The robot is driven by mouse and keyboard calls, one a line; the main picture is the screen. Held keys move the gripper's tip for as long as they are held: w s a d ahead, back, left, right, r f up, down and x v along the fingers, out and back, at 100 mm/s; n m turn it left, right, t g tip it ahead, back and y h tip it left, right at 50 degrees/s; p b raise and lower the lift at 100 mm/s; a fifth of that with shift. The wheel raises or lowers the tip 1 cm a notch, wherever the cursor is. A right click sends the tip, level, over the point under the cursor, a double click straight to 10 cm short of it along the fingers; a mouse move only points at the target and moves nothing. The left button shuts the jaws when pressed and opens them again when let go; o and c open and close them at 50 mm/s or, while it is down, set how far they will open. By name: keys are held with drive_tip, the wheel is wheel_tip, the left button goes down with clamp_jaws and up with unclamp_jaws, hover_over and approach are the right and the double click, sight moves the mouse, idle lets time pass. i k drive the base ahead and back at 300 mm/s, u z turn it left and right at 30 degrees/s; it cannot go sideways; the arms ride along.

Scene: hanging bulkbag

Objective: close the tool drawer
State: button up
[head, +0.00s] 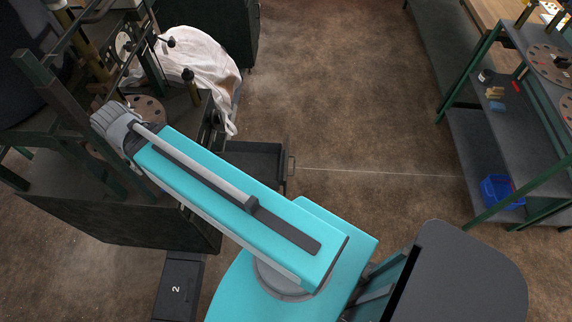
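The tool drawer (283,160) is dark and stands pulled out toward the right from the dark workbench (160,216) on the left. Its inside looks dark, and a small pale handle (292,165) shows on its right-hand front. My teal arm crosses in front of the lower left part of the drawer and hides it. The arm reaches up and left to a grey ribbed joint over the bench. My gripper is not visible in the head view.
A white cloth bag (205,62) hangs over the bench's far end, among green posts and round plates. A dark box marked 2 (178,286) is at the lower left. Open brown floor lies right of the drawer. A green-framed shelf holds a blue bin (502,191).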

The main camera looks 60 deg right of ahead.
sight(266, 162)
drive_tip(key=k, duration=1.7)
drive_tip(key=z, duration=1.05)
drive_tip(key=i, duration=1)
drive_tip(key=u, duration=0.05)
